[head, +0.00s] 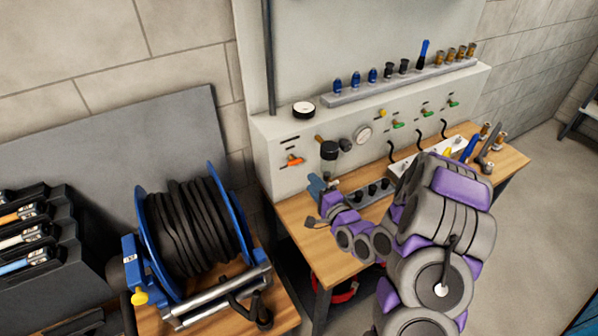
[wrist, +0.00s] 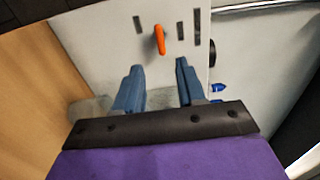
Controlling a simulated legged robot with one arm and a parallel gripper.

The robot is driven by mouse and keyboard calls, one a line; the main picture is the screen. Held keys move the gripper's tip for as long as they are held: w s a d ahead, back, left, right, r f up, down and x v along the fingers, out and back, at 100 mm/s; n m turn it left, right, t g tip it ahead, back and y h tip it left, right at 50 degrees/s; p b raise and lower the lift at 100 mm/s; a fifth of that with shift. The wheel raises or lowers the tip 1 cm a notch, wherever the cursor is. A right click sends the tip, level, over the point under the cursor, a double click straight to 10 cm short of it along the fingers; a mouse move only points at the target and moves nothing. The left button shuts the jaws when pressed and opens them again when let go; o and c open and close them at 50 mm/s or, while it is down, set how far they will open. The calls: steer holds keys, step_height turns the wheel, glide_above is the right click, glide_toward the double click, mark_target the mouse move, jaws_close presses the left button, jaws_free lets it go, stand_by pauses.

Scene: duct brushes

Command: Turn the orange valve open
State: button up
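The orange valve (head: 293,160) is a small handle on the left part of the light grey panel front in the head view. In the wrist view the valve (wrist: 160,39) stands out from the panel beyond the fingertips, roughly in line with the gap between them. My gripper (wrist: 157,72) has two blue fingers spread apart with nothing between them. In the head view my gripper (head: 318,188) is just right of and below the valve, above the bench. The fingers look apart from the valve. The exact distance is hard to tell.
A black-capped fitting (head: 329,151) sticks out right of the valve, close to my gripper. A dial gauge (head: 363,135) and green handles (head: 398,125) lie farther right. A hose reel (head: 195,225) stands left.

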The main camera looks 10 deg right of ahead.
mark_target(296, 164)
steer(key=x, duration=0.9)
steer(key=shift+w+a+f+b, duration=0.1)
steer(key=shift+w+a+b, duration=0.15)
steer(key=shift+b, duration=0.1)
steer(key=shift+d, duration=0.1)
steer(key=shift+c, duration=0.4)
jaws_close()
